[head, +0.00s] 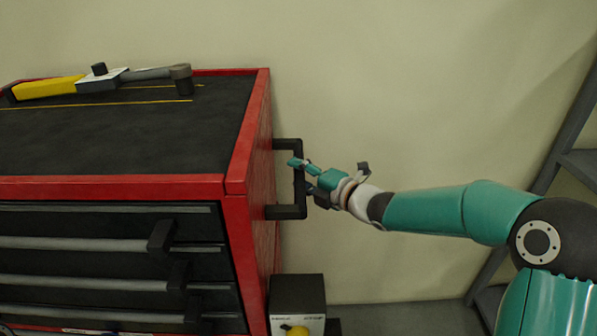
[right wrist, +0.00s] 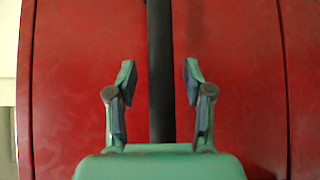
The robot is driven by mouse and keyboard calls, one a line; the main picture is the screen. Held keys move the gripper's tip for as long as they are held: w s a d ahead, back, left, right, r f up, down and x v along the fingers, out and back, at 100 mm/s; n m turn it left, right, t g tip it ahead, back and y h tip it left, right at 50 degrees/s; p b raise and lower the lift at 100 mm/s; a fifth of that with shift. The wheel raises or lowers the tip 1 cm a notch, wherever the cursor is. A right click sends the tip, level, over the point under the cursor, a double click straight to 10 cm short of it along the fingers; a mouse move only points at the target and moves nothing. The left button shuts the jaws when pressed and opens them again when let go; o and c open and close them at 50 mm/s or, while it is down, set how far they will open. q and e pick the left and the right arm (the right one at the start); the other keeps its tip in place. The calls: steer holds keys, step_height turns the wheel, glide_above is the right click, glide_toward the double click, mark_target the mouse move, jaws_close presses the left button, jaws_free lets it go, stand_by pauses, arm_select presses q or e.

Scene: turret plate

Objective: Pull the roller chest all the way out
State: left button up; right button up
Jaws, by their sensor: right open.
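The red roller chest (head: 248,141) with black drawers stands at the left in the head view. Its red side panel (right wrist: 240,60) fills most of the right wrist view. A black side handle (head: 287,211) sticks out from the right side of the chest. It shows as a dark upright bar (right wrist: 160,60) in the right wrist view. My right gripper (head: 300,168) is at this handle. In the right wrist view its two open fingers (right wrist: 158,85) stand on either side of the bar, with gaps to both. My left gripper is not in view.
Tools with a yellow part (head: 48,88) lie on the black chest top. A dark box with a white label (head: 297,296) stands on the floor right of the chest. A grey shelf frame (head: 570,125) stands at the far right, with bare wall between.

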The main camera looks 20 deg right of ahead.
steer(key=shift+w+a, duration=0.15)
steer(key=shift+w, duration=0.15)
steer(key=shift+c, duration=0.4)
jaws_close()
